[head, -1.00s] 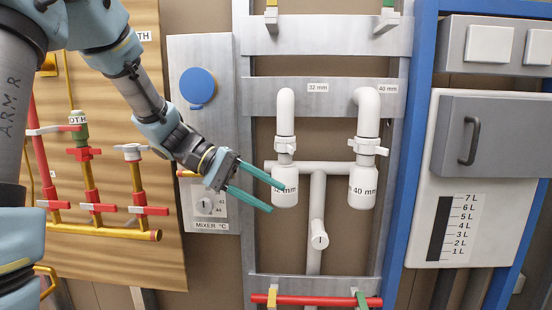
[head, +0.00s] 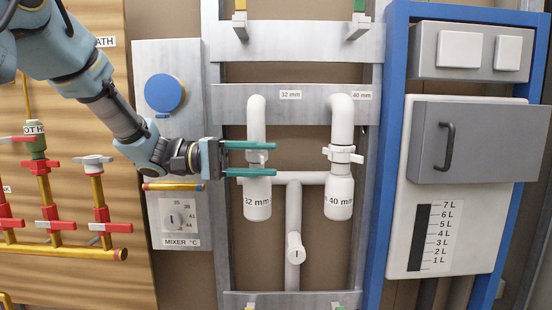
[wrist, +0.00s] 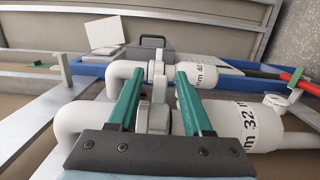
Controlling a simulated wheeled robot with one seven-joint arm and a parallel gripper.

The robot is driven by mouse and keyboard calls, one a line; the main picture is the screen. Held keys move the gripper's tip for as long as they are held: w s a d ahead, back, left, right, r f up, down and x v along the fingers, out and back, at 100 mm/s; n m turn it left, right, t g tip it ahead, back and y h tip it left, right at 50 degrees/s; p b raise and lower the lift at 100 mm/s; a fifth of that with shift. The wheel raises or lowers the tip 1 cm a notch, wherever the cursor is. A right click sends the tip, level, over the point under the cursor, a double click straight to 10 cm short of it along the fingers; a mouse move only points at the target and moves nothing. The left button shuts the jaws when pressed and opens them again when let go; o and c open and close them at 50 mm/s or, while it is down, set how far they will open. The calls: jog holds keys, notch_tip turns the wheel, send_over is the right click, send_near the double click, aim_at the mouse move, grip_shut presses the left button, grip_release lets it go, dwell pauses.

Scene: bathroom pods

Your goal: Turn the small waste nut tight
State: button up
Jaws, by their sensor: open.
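The small waste nut (head: 257,158) is a white winged ring on the white trap marked 32 mm (head: 257,203), under its bent pipe (head: 256,115). My gripper (head: 271,159) comes in from the left with its two green fingers level, one above the other. The fingers are open, and the nut lies in the gap between them, partly hidden in the head view. In the wrist view the nut (wrist: 153,118) shows between the spread fingers (wrist: 161,73). Contact with either finger cannot be told. How tight the nut is cannot be told.
The 40 mm trap (head: 338,200) with its own winged nut (head: 342,154) stands just right of the fingertips. A mixer panel (head: 172,215) and red valve handles (head: 100,226) are to the left. A grey box with a handle (head: 480,143) is at the right.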

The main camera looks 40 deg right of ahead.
jog(key=shift+x, duration=1.6)
jog(key=shift+c, duration=0.2)
jog(key=shift+a, duration=0.1)
grip_shut()
